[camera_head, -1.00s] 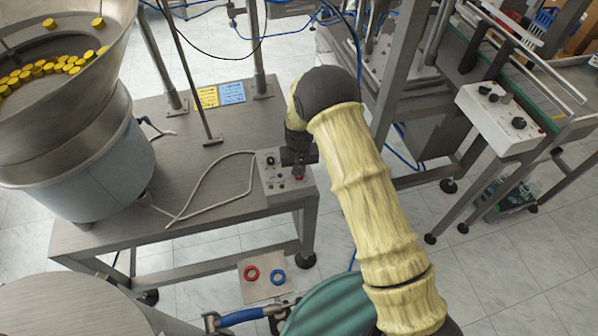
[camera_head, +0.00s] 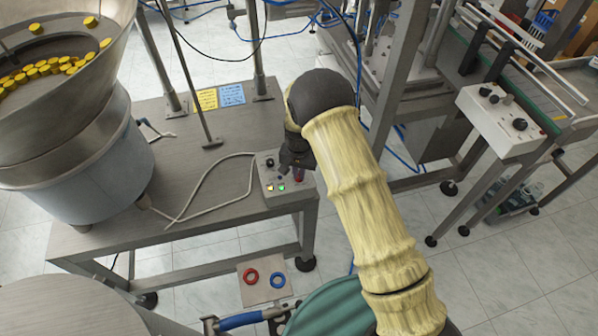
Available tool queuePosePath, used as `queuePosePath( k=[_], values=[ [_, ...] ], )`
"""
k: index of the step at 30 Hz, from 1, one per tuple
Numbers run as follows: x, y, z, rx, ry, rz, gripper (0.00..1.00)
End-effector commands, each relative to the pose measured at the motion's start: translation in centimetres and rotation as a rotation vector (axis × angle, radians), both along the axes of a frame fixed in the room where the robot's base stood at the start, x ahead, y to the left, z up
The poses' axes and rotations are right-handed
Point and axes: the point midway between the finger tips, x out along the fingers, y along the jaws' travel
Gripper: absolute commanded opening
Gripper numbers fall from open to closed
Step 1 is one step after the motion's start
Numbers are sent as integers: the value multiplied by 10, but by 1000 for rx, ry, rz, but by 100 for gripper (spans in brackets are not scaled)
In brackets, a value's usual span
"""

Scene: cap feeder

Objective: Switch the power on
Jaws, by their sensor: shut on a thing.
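A grey control box (camera_head: 272,178) sits on the metal table near its right corner. It has a black knob (camera_head: 269,162) at the upper left and two small lit lamps at the front, one yellowish (camera_head: 270,188) and one green (camera_head: 281,187). A red switch (camera_head: 299,177) shows at the box's right side, partly hidden under my gripper. My gripper (camera_head: 298,169) is dark, points down at the box from the arm's end and is shut on the red switch. Its fingertips are small and partly hidden in this view.
A large feeder bowl (camera_head: 55,115) with yellow caps stands at the left. A pale cable (camera_head: 205,185) loops over the table (camera_head: 190,150). A second control box (camera_head: 505,120) stands by the conveyor at the right. A post (camera_head: 190,75) rises behind.

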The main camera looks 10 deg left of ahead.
Motion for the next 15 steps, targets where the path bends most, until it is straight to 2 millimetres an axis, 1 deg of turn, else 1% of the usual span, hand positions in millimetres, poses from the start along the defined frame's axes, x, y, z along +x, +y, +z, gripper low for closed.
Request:
queuePosePath(
  k=[3,4,6,7,15],
  values=[
    [1,1,1,2,-1,-2,0],
    [1,0,1,2,-1,-2,15],
    [1,0,1,2,-1,-2,29],
    [0,0,1,2,-1,-1,31],
    [0,0,1,1,-1,0,31]
  ],
)
